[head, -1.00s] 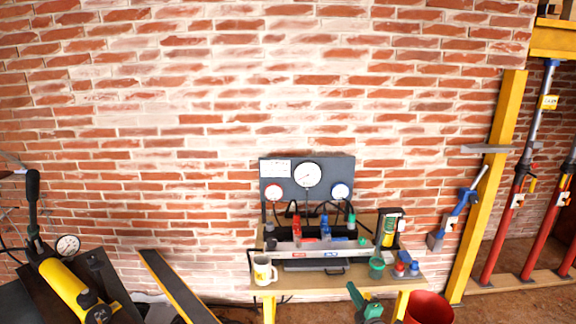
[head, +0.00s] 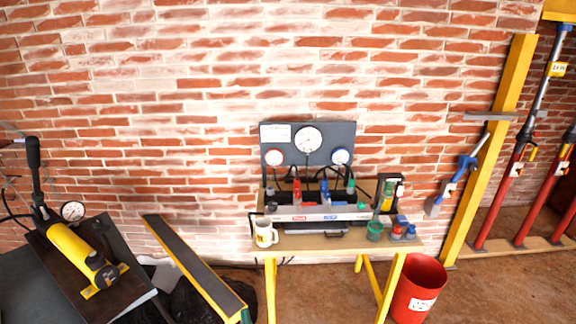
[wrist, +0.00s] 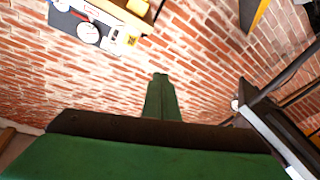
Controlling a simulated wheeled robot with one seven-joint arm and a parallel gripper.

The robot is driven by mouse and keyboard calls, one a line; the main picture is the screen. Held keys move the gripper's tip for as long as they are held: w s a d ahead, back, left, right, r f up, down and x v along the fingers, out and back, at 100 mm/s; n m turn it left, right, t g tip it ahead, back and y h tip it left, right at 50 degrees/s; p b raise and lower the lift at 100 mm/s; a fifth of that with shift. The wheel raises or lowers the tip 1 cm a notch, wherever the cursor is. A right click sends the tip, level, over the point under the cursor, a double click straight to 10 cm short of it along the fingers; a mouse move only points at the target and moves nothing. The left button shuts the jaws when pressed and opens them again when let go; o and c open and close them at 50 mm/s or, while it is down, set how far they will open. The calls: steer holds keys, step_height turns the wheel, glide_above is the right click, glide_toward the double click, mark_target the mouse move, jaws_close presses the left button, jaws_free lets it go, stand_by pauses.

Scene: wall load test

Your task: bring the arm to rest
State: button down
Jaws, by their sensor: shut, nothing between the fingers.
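My gripper (wrist: 162,78) shows in the wrist view as narrow green fingers that lie together, with nothing between them. Behind them is a dark band and a wide green part of my own arm. The fingers point toward the brick wall (wrist: 215,65) and appear free of contact. In the head view I cannot make out my gripper.
A bench (head: 290,243) holds a gauge panel (head: 338,135), a grey tool tray (head: 320,218) and a mug (head: 265,232). A red bin (head: 418,285) stands right of it. A yellow hand pump (head: 75,250) is at left. Red props (head: 500,200) stand at right.

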steer(key=s+d+m+g+h, duration=0.2)
steer(key=s+m+h, duration=0.35)
steer(key=s, duration=2.25)
steer(key=s+d+r+m+g, duration=0.1)
steer(key=s+d+r, duration=0.5)
steer(key=s, duration=0.4)
steer(key=s+d+r+m+g, duration=0.1)
steer(key=s+d+r, duration=0.5)
steer(key=s+r, duration=0.2)
steer(key=shift+s+y, duration=0.35)
steer(key=shift+s, duration=0.7)
steer(key=c, duration=2.5)
jaws_free()
